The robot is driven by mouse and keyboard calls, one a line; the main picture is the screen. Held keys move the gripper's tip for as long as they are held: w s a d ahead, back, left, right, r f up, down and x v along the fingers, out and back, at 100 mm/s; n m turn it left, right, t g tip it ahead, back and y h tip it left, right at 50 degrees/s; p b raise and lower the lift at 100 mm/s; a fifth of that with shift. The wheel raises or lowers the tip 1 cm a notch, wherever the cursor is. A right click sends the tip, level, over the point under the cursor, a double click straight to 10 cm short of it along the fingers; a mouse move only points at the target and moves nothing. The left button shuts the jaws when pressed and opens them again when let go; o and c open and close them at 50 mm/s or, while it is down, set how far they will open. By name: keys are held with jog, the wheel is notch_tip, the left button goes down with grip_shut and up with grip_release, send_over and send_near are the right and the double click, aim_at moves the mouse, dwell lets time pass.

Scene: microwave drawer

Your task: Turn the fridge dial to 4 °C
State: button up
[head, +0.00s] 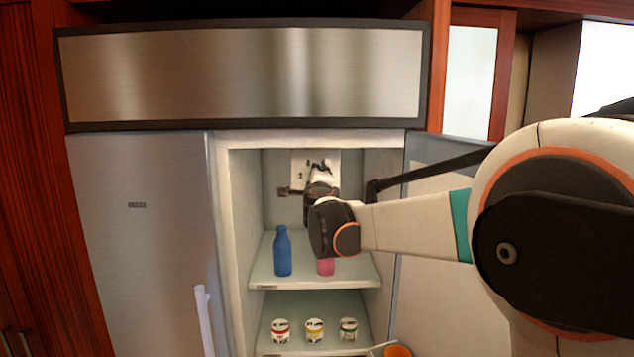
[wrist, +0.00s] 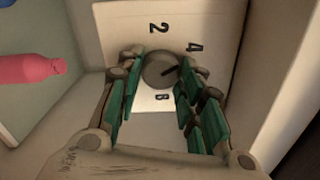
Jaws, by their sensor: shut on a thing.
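The fridge dial (wrist: 158,76) is a round grey knob with a dark pointer mark, set on a white panel (wrist: 117,32) at the back of the fridge compartment. The panel carries a 2, a 4 and another number, partly shaded. The pointer leans right and slightly up, roughly toward the 4; I cannot tell if it lines up exactly. My gripper (wrist: 158,84) has its green-padded fingers on both sides of the dial, shut on it. In the head view, the panel (head: 299,158) shows behind my gripper (head: 320,168), which hides the dial.
A blue bottle (head: 282,254) and a pink bottle (head: 326,268) stand on the upper shelf (head: 350,280) below my arm. The pink bottle shows at left in the wrist view (wrist: 28,68). Fridge walls (head: 241,220) bound both sides.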

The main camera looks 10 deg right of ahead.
dwell(0.4)
jog(key=o, duration=1.1)
jog(key=shift+c, duration=0.2)
jog(key=s+a, duration=0.2)
jog(key=s, duration=1)
jog(key=shift+a, duration=0.2)
